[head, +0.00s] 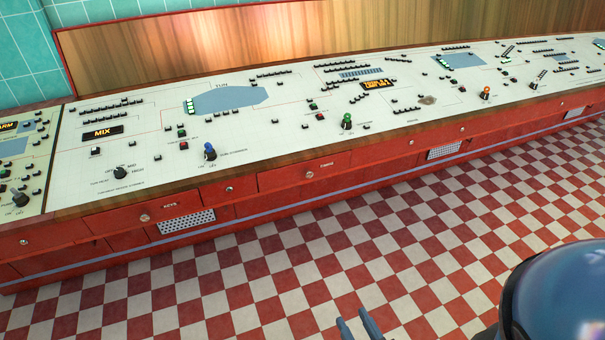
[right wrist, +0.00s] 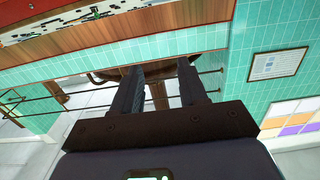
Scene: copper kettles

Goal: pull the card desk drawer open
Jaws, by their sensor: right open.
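The long control desk has a red front with several shut drawers. One wide drawer (head: 285,179) near the middle has a small round knob (head: 309,174) and a label above it too small to read surely. Another drawer (head: 130,220) to its left has a similar knob (head: 144,218) and a label that seems to read KEYS. I cannot tell surely which is the card drawer. My right gripper (head: 358,326) is open and empty at the bottom edge of the head view, apart from the desk front. Its fingers also show in the right wrist view (right wrist: 159,72). My left gripper is not in view.
The desk top (head: 290,120) carries buttons, coloured levers and lit signs. Perforated grilles (head: 187,222) sit in the red front. The checkered floor (head: 270,270) before the desk is clear. The right wrist view shows teal tiled wall (right wrist: 265,25) and metal rails (right wrist: 50,100).

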